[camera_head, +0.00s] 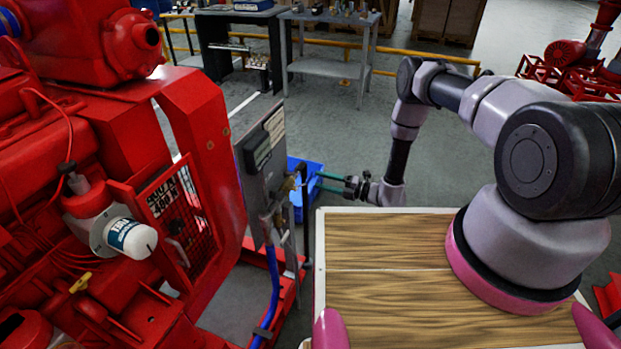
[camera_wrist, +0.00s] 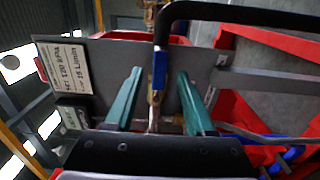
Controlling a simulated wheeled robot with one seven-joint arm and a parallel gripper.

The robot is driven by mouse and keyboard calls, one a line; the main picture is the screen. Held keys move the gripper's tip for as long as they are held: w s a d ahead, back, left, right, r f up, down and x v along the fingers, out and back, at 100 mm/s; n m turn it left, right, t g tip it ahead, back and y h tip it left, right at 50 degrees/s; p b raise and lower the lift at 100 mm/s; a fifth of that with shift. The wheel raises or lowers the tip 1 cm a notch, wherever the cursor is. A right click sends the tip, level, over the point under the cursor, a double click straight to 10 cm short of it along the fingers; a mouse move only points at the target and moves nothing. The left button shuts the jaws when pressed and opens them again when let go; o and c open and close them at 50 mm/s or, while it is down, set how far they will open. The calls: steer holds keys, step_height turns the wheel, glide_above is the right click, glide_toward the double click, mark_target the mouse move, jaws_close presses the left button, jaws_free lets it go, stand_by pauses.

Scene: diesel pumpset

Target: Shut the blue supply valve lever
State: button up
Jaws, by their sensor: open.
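My gripper (camera_head: 321,181) is open, with two green fingers pointing left at the grey panel beside the red pumpset. In the wrist view my gripper (camera_wrist: 160,73) has its fingers on either side of a narrow blue lever sleeve (camera_wrist: 160,68). The blue sleeve appears between the fingertips, with a visible gap on both sides. I cannot tell how deep it sits between them. Brassy valve fittings (camera_head: 288,187) show at the panel's edge in the head view; the lever itself is too small to make out clearly there.
The grey panel (camera_head: 262,150) with labels stands next to the red engine (camera_head: 95,130). A blue hose (camera_head: 272,290) runs down below it. A blue bin (camera_head: 308,168) is on the floor behind. A black bent bar or hose (camera_wrist: 240,12) crosses the wrist view's top.

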mark_target(311, 178)
steer(key=shift+x, duration=2.4)
jaws_close()
